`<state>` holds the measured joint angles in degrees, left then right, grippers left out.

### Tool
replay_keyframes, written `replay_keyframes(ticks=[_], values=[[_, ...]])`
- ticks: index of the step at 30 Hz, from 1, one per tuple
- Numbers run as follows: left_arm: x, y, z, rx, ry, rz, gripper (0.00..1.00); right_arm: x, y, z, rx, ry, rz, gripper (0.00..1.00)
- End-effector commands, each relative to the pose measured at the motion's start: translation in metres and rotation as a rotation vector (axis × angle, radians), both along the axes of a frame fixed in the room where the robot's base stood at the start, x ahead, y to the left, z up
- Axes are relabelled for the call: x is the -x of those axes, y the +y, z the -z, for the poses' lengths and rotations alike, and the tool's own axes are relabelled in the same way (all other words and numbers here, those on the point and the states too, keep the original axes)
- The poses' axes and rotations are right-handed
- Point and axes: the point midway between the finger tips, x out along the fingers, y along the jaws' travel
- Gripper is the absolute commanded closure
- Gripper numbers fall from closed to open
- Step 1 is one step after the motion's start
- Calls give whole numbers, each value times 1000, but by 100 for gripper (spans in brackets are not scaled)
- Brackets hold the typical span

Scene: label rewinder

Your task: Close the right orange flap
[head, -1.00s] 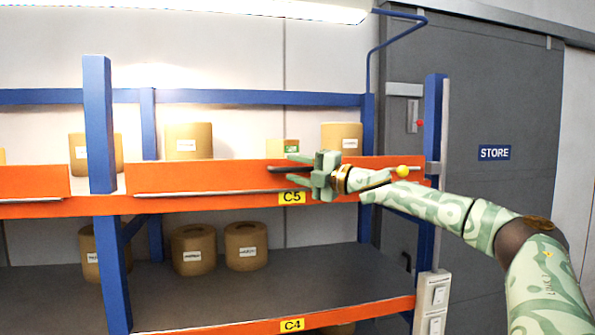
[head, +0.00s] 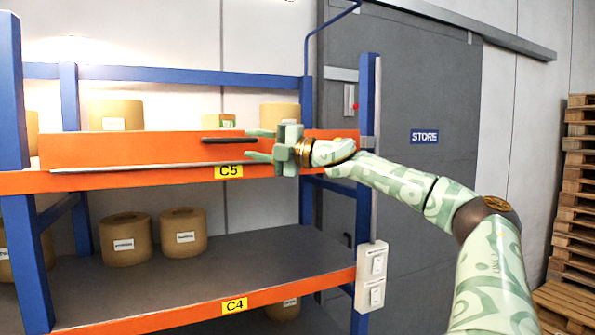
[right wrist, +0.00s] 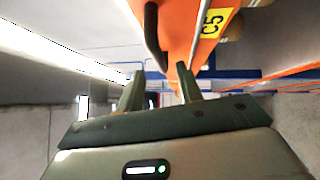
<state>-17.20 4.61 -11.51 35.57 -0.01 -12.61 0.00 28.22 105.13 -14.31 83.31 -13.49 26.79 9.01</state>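The right orange flap (head: 130,148) is a long panel on the C5 shelf level. It stands upright in front of several rolls, with a thin rod along its lower edge. A dark bar handle (head: 223,140) is on its face, and this handle also shows in the right wrist view (right wrist: 153,35). My right gripper (head: 248,144) is open and empty. Its fingertips are just right of the handle's end, one a little above and one a little below its height. In the right wrist view the open fingers (right wrist: 160,88) have the flap beyond them. My left gripper is not in view.
The lower C4 shelf (head: 235,265) holds rolls. A grey STORE door (head: 425,90) and stacked pallets (head: 578,200) are farther right.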

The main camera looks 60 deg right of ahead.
Motion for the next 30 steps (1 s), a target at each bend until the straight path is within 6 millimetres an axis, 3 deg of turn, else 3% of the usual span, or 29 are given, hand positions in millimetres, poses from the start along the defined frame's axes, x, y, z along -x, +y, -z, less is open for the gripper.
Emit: replay_keyframes(ticks=[1, 3, 7, 12, 18, 30], values=[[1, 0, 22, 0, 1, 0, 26, 11, -3, 9, 4, -4, 3, 64], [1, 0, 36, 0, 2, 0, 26, 27, -6, 11, 4, -4, 5, 64], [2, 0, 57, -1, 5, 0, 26, 58, -13, 14, 3, -3, 5, 64], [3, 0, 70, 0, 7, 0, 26, 85, -18, 14, 0, -3, 4, 64], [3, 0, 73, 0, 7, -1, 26, 97, -21, 13, 0, -1, 2, 64], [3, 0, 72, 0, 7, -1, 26, 96, -20, 12, -1, -2, 2, 64]])
